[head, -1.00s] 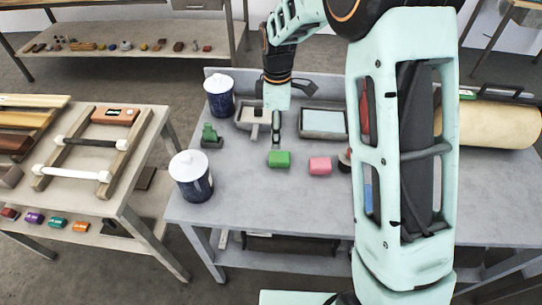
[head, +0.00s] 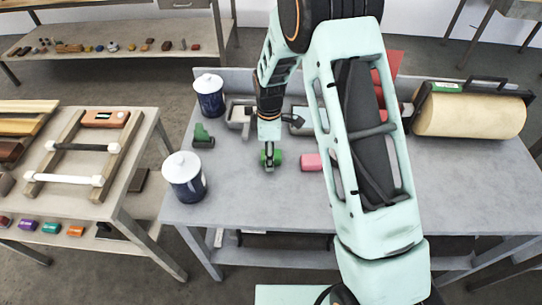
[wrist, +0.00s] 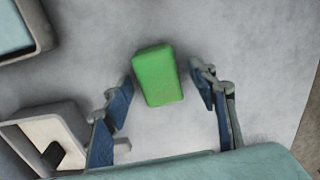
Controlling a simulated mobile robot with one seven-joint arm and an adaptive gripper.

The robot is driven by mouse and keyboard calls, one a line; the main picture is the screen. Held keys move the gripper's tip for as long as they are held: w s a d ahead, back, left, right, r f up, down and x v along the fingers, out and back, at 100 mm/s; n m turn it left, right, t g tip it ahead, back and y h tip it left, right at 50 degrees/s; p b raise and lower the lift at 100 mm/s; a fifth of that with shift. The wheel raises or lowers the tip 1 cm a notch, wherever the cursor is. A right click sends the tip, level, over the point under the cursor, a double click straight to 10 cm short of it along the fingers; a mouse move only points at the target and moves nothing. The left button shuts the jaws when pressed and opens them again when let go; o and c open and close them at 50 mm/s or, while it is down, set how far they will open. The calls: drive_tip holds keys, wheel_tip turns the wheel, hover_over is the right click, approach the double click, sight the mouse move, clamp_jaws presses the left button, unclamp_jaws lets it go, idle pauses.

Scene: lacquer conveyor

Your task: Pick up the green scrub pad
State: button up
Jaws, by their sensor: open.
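The green scrub pad (wrist: 158,76) is a small bright green block with rounded edges, lying on the grey table. In the wrist view it sits between and slightly beyond the fingertips of my gripper (wrist: 160,82), with gaps on both sides. The fingers are spread and hold nothing. In the head view my gripper (head: 269,157) is over the pad (head: 277,158) and partly hides it. I cannot tell the exact height of the fingers above the table.
A pink block (head: 311,162) lies just right of the pad. A green object (head: 202,136) and two blue-and-white canisters, one near (head: 185,178) and one far (head: 209,97), stand left. Trays (head: 239,114) lie behind. A tan roll (head: 470,116) is at right. The table front is clear.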

drive_tip(key=c, duration=1)
drive_tip(key=shift+c, duration=0.2)
drive_tip(key=shift+r, duration=0.4)
wheel_tip(320, 180, up, 2)
drive_tip(key=shift+r, duration=0.2)
drive_tip(key=s+d+r+b, duration=0.2)
drive_tip(key=s+d+r, duration=0.5)
drive_tip(key=s, duration=0.5)
wheel_tip(320, 180, up, 3)
drive_tip(key=shift+d+f, duration=0.1)
drive_tip(key=shift+d, duration=0.15)
